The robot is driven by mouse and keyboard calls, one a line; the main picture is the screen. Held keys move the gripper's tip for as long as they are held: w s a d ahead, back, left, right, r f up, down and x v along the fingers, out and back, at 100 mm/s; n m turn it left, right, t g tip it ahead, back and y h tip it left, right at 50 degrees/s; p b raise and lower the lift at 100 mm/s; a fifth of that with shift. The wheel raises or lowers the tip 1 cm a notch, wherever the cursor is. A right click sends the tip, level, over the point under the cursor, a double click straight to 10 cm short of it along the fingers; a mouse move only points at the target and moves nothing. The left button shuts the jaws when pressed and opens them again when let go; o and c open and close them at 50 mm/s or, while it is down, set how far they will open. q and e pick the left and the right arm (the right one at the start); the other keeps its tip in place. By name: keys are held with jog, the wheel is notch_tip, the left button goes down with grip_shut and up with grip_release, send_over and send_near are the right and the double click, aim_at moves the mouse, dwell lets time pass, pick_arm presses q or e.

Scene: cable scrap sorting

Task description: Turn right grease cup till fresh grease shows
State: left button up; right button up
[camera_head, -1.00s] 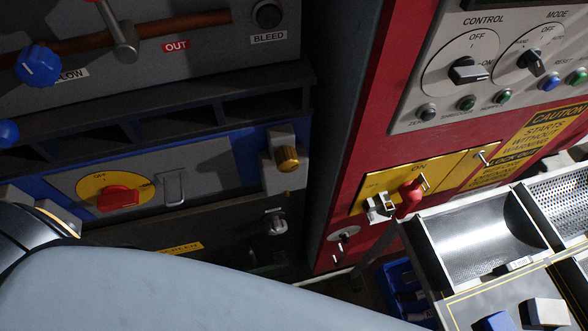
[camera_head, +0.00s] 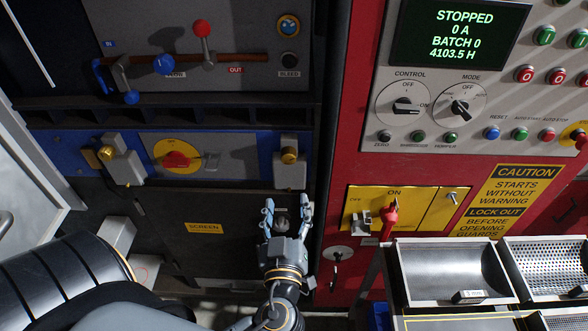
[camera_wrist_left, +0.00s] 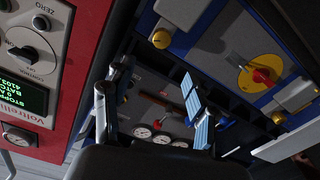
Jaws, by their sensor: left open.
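The right grease cup (camera_head: 289,155) is a brass-yellow knob on a grey block at the right end of the blue strip. It also shows in the left wrist view (camera_wrist_left: 161,39), near the top. No fresh grease can be made out on it. A similar brass left cup (camera_head: 106,153) sits at the strip's left end. My left gripper (camera_head: 287,204) is open and empty, fingers pointing up, below the right cup in the head view and apart from it. Its two fingers (camera_wrist_left: 156,72) show in the left wrist view with nothing between them. My right gripper is not in view.
A red rotary switch (camera_head: 177,160) on a yellow disc sits between the cups. A dark ledge (camera_head: 200,112) runs above the blue strip. To the right, the red cabinet (camera_head: 345,150) carries a red-handled switch (camera_head: 389,215). Metal trays (camera_head: 450,270) stand at lower right.

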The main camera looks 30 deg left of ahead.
pick_arm(q)
jog(key=p, duration=0.4)
send_near(288, 161)
jog(key=x, duration=0.3)
jog(key=p+x, duration=0.1)
jog(key=x, duration=0.2)
jog(key=p+x, duration=0.2)
jog(key=x, duration=0.1)
jog(key=shift+w+r, duration=0.1)
jog(key=shift+r, duration=0.15)
jog(key=shift+w+a+f, duration=0.1)
jog(key=shift+w+a, duration=0.1)
jog(key=shift+w, duration=0.1)
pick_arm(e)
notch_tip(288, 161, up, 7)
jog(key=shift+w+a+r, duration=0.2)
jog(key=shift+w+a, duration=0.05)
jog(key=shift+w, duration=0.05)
pick_arm(q)
jog(key=shift+c, duration=0.2)
jog(key=c, duration=1.1)
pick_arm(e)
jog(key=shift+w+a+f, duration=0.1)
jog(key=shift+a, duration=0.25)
